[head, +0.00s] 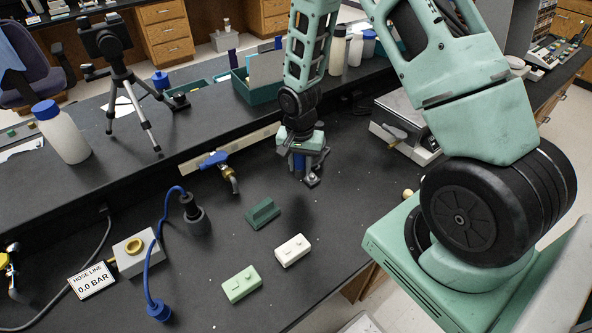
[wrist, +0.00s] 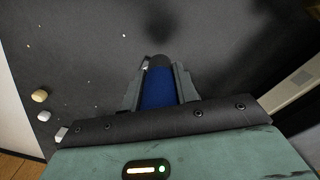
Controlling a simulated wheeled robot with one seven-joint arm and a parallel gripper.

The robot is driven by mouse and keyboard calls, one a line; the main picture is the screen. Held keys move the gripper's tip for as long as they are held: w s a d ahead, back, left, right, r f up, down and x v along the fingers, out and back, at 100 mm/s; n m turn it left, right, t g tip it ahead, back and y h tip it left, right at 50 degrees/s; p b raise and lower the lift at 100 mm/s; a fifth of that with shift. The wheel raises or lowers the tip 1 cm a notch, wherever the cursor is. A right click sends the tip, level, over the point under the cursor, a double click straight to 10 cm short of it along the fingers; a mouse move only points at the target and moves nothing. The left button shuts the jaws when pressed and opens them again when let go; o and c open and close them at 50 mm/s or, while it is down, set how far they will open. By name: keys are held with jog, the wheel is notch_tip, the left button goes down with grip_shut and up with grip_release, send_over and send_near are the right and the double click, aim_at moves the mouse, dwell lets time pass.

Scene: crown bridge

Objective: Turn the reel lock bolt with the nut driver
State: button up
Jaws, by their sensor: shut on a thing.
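My gripper (head: 305,168) points down over the black bench, right of centre in the head view. It is shut on a blue-handled tool, which I take to be the nut driver (head: 298,162). In the wrist view the blue handle (wrist: 158,88) sits between the two grey fingers, with a dark rounded end beyond them. The tool's lower tip is not clear, and I cannot tell whether it touches the bench. I cannot pick out the reel lock bolt in either view.
A blue-handled valve (head: 215,160) is left of my gripper. Dark green (head: 262,213), white (head: 292,250) and light green (head: 241,284) blocks lie in front. A blue hose (head: 150,262), a grey box (head: 133,262) and a "HOSE LINE 0.0 BAR" sign (head: 92,281) are left. A scale (head: 405,115) stands right.

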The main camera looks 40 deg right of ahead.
aim_at(312, 175)
jog(key=d+m, duration=0.1)
jog(key=m, duration=0.1)
jog(key=d+m, duration=0.1)
jog(key=m, duration=0.1)
jog(key=d+r+m, duration=0.1)
jog(key=m, duration=0.2)
jog(key=shift+w+d+r, duration=0.1)
jog(key=shift+d, duration=0.3)
jog(key=shift+d+r+m, duration=0.1)
jog(key=shift+d+m, duration=0.3)
jog(key=shift+m, duration=0.7)
jog(key=shift+f+b, duration=1.15)
jog(key=shift+f, duration=0.75)
jog(key=shift+f+b, duration=0.35)
jog(key=shift+f, duration=0.55)
